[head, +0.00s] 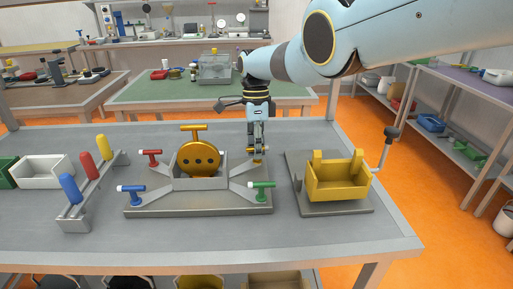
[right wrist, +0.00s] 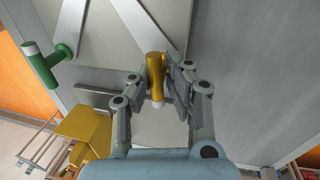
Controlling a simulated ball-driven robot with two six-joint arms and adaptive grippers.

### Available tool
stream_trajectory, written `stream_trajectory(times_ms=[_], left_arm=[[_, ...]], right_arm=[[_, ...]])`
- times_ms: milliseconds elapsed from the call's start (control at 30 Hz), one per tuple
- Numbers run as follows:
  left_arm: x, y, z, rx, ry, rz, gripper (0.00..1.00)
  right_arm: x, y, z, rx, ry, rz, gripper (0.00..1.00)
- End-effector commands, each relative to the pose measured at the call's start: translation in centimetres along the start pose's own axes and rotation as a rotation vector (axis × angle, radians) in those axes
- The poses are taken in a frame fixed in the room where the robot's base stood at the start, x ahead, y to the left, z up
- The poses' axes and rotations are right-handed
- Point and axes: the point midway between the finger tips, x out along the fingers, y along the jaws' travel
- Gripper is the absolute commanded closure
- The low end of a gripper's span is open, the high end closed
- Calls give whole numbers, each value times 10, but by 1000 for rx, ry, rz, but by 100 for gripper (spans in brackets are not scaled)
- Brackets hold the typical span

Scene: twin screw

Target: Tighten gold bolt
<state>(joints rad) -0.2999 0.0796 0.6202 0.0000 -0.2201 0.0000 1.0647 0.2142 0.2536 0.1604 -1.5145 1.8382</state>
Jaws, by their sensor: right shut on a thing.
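The gold bolt (head: 257,155) stands at the back right corner of the grey fixture plate (head: 200,207). My right gripper (head: 257,150) reaches down from above and is shut on it. In the right wrist view the gold bolt (right wrist: 156,72) lies between the two fingers of the gripper (right wrist: 162,82), with its pale end showing below. Red (head: 151,157), blue (head: 133,193) and green (head: 262,190) T-handled bolts stand at the other corners. My left gripper is not in view.
A yellow open box (head: 338,181) on a grey plate with a crank stands to the right. A rack with blue, red and yellow handles (head: 88,167) and a white bin (head: 44,171) are at the left. The table's front strip is clear.

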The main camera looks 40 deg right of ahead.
Motion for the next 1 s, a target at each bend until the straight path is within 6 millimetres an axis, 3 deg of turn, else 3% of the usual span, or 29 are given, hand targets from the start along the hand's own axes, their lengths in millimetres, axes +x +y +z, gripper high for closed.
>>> stream_trajectory(times_ms=[533, 567, 767, 1000], left_arm=[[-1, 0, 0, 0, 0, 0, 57], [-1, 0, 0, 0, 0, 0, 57], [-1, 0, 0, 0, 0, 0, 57], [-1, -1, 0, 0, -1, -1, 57]], right_arm=[[-3, -2, -3, 29, -3, -6, 100], [-3, -2, -3, 29, -3, -6, 86], [-3, -2, -3, 29, -3, -7, 60], [-3, -2, -2, 28, -3, -7, 59]])
